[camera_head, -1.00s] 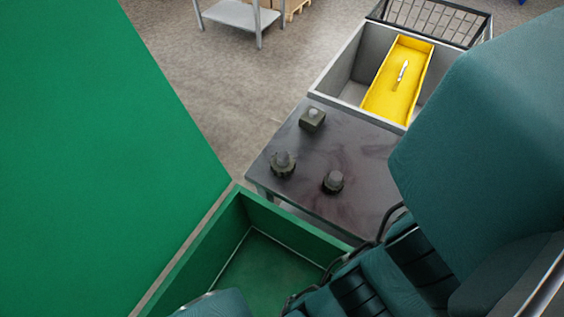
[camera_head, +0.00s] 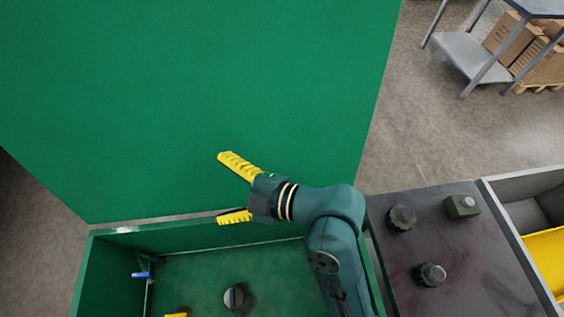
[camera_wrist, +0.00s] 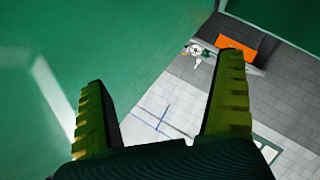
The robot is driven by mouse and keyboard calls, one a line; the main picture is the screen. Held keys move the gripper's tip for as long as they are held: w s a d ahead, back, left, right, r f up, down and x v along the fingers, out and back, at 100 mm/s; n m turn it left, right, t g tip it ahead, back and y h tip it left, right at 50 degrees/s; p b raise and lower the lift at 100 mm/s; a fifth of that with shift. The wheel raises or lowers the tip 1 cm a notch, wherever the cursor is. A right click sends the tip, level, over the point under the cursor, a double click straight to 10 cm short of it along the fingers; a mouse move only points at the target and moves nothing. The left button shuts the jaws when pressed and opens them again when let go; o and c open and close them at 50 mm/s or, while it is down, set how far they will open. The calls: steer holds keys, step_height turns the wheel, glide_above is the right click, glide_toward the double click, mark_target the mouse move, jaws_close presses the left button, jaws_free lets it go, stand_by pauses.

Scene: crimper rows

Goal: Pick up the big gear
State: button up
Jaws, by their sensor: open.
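A dark toothed gear (camera_head: 402,217) lies on the dark table at the right of the head view, and looks like the largest gear there. A smaller dark round part (camera_head: 431,274) and a square block with a round top (camera_head: 461,206) lie near it on the same table. My gripper (camera_head: 236,192) is open and empty, its yellow fingers spread above the back edge of the green bin, left of the table. In the wrist view, the two fingers (camera_wrist: 162,80) stand apart with nothing between them. No gear shows in the wrist view.
The green bin (camera_head: 110,275) holds a dark round part (camera_head: 235,297), a blue item (camera_head: 143,268) and a yellow piece (camera_head: 176,315). A large green panel (camera_head: 200,90) rises behind my gripper. A grey crate (camera_head: 510,200) with a yellow tray (camera_head: 545,258) adjoins the table's right side.

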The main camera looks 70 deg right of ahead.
steer(key=s+d+f+m+g+h+p, duration=0.1)
steer(key=s+d+f+m, duration=0.1)
steer(key=s+d, duration=0.25)
steer(key=s+d+f+m+h+p, duration=0.1)
steer(key=s+d+f, duration=0.2)
steer(key=s, duration=0.3)
steer(key=m+g+h+p, duration=0.9)
steer(key=m+g+h, duration=0.1)
steer(key=m, duration=1)
glide_toward(407, 221)
steer(key=x, duration=0.6)
steer(key=shift+s+d, duration=0.15)
steer(key=shift+d, duration=0.25)
steer(key=x, duration=0.2)
steer(key=p+x, duration=0.1)
steer(key=x, duration=0.2)
steer(key=shift+w+d+f, duration=0.1)
steer(key=shift+w+f, duration=0.2)
steer(key=shift+f, duration=0.05)
steer(key=c, duration=1.2)
steer(key=shift+r, duration=0.1)
steer(key=shift+c, duration=0.2)
